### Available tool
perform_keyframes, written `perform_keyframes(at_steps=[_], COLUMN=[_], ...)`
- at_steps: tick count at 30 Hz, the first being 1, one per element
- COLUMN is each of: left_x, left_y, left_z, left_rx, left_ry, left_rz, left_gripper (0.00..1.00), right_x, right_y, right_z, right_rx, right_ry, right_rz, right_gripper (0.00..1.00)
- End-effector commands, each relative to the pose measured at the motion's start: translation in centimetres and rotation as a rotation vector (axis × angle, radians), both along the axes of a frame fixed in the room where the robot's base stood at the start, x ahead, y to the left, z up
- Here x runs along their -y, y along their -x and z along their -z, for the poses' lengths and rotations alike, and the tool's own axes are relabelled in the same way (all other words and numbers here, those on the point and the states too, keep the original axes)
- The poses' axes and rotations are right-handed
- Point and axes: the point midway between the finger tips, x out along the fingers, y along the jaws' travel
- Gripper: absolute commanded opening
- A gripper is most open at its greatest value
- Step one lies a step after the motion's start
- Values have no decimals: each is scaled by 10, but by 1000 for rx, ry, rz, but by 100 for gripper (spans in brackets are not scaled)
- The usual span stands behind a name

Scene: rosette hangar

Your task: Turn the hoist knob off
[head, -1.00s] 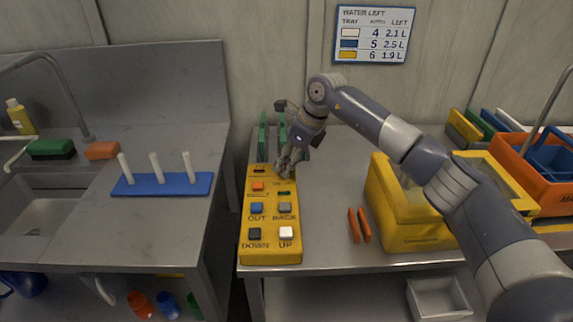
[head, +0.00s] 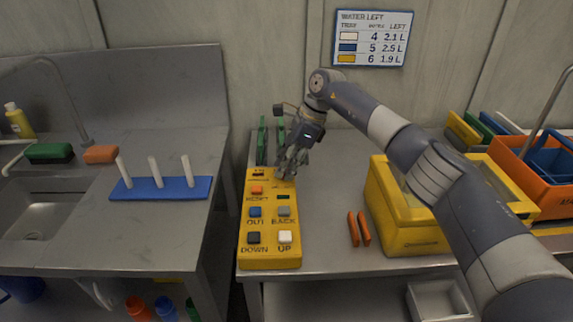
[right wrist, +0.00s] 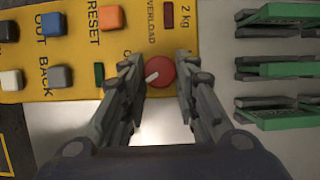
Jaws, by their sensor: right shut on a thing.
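The hoist control box (head: 270,248) is yellow and lies on the right-hand steel table, with labelled buttons such as OUT, BACK, DOWN and UP. Its knob (right wrist: 161,72) is red and round with a white pointer mark, in the right wrist view. The mark points to the left and a little down there. My right gripper (head: 285,173) is at the far end of the box. In the right wrist view its two fingers (right wrist: 160,75) sit on either side of the knob, shut on it. The gripper hides the knob in the head view. My left gripper is not in view.
Green clip-like pieces (right wrist: 290,70) stand just beyond the box. A yellow bin (head: 415,235) and two orange bars (head: 353,229) are to its right. A blue peg rack (head: 160,188) sits on the left counter, across a gap.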

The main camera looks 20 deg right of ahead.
Motion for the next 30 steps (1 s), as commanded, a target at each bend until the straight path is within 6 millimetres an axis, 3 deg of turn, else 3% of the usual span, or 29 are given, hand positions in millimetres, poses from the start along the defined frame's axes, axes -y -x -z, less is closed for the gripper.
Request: perform_keyframes(at_steps=[7,8,10,22,30], left_x=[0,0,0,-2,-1], left_y=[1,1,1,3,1], left_z=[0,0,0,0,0], left_rx=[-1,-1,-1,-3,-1], left_ry=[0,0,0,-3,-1], left_rz=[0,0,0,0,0], left_gripper=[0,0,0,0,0], right_x=[0,0,0,2,19], right_y=[-1,-1,-1,0,4], right_z=[-2,-2,-1,-4,-47], right_rx=[3,3,3,1,6], right_ry=[0,0,0,0,-1], right_rz=[0,0,0,2,3], right_gripper=[4,33,48,49,49])
